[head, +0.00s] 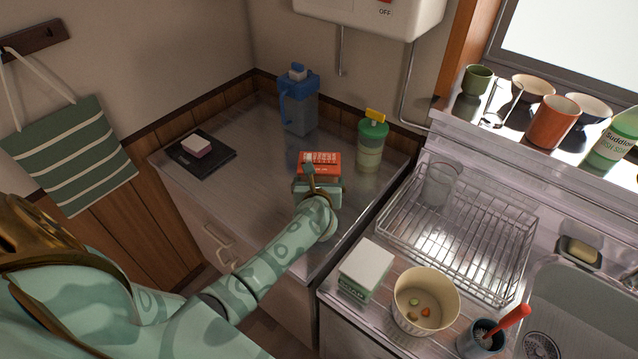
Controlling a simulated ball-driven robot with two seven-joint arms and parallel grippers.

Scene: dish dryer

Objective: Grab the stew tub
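An orange-red tub (320,160) with white lettering on its top stands on the metal counter in the middle of the head view. I take it for the stew tub; the lettering is too small to read. My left gripper (315,180) is at the tub's near side and covers its lower front. The hand hides the fingers, so I cannot tell whether they are open or shut, or touch the tub. My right gripper is not in view.
A blue-lidded pitcher (299,105) and a green-lidded bottle (370,147) stand behind the tub. A black book (188,160) carries a sponge (197,145). A wire dish rack (490,220) and a cream bowl (440,280) are right.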

